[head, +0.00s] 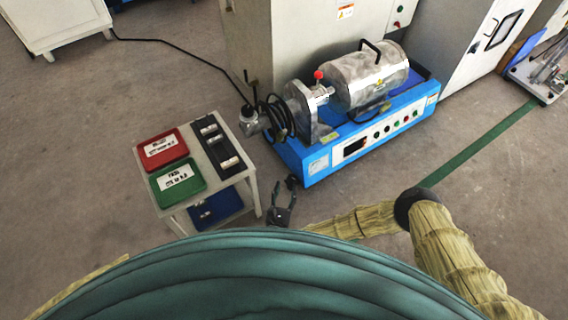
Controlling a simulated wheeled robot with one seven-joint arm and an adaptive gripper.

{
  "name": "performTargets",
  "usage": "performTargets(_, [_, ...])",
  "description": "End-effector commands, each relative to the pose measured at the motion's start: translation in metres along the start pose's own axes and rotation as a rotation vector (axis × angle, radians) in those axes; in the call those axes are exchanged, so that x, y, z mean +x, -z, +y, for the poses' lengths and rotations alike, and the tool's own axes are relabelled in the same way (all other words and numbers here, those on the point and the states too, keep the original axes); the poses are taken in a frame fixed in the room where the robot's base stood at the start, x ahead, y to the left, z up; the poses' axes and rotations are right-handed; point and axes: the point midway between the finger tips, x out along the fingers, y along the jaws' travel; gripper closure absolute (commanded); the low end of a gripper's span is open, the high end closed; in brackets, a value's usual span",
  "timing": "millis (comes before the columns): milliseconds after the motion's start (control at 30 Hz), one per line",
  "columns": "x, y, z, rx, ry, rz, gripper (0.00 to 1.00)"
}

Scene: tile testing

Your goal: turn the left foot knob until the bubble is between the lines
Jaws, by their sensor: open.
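A blue-based testing machine (352,150) with a grey cylinder on top stands right of centre. A small dark round shape (291,182) at its near left corner, low by the floor, looks like the left foot knob. My gripper (284,191) is just in front of that corner, with its fingers spread and pointing toward it. One finger is at or very near the dark shape; I cannot tell if they touch. Nothing shows between the fingers. The bubble and its lines cannot be made out in this view.
Behind the machine is a large grey cabinet (262,45). A black cable crosses the floor at the back left.

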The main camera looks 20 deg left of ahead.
Motion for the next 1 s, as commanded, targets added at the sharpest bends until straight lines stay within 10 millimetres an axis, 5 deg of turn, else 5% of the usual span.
performTargets(1000, [0.000,-0.102,0.000,0.000,0.000,0.000,0.56])
